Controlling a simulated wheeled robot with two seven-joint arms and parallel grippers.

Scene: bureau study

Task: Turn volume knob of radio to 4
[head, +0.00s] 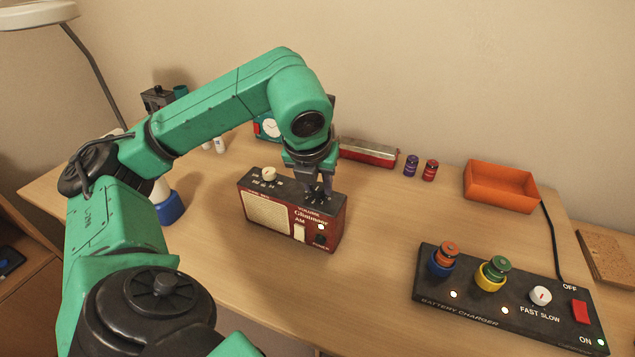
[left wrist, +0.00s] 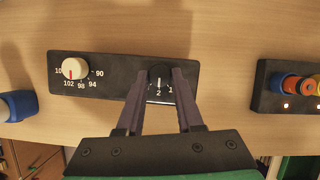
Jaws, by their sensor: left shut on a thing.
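The red radio (head: 268,213) with a cream speaker grille stands upright on the desk, its black top plate (left wrist: 112,66) seen from above in the left wrist view. My left gripper (head: 316,190) points down at the right end of the radio's top. In the left wrist view its fingers (left wrist: 160,74) are shut on the dark volume knob (left wrist: 160,71), one on each side. A light mark on the knob appears to face the printed 2; other numbers are partly hidden by the fingers. The cream tuning knob (left wrist: 75,68) sits at the other end. My right gripper is not in view.
A battery charger (head: 505,304) with batteries and a red switch lies at the right. An orange tray (head: 500,187), two small batteries (head: 411,165) and a red-and-grey box (head: 368,152) are towards the wall. Bare desk lies between radio and charger.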

